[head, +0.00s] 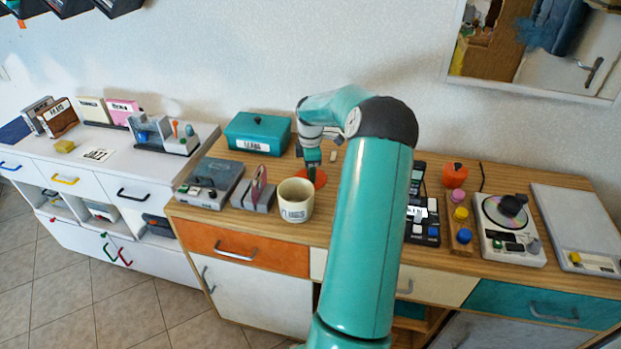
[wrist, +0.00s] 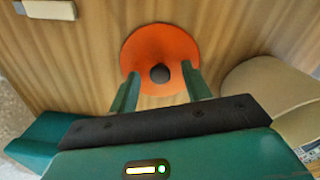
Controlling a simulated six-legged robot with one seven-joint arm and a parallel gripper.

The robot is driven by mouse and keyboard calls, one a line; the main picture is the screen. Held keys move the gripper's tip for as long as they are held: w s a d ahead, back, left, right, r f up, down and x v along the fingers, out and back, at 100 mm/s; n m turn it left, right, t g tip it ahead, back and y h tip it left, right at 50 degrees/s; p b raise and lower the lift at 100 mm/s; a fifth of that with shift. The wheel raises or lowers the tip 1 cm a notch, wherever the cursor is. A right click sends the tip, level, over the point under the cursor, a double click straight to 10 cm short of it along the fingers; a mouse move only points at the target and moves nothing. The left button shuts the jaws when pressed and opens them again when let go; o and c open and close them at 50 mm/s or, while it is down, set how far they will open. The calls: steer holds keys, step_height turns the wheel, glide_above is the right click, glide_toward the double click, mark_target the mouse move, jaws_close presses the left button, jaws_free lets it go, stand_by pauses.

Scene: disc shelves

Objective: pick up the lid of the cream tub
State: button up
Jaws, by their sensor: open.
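The cream tub (head: 295,203) stands upright and open-topped on the wooden counter, with dark lettering on its front. It also shows at the right of the wrist view (wrist: 268,82). An orange disc with a dark round knob, which looks like its lid (wrist: 160,45), lies flat on the counter beside the tub. In the head view the lid (head: 320,180) is partly hidden by my gripper (head: 312,178). In the wrist view my gripper (wrist: 160,74) is open, its two teal fingers on either side of the knob. I cannot tell their exact height.
A teal lidded box (head: 257,134) stands behind the tub. A grey device (head: 209,184) and a grey holder (head: 253,196) are left of it. A small pale block (wrist: 46,9) lies beyond the lid. A dark keypad device (head: 422,220) stands to the right, past my arm.

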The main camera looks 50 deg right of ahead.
jaws_close()
steer(key=shift+r, duration=0.25)
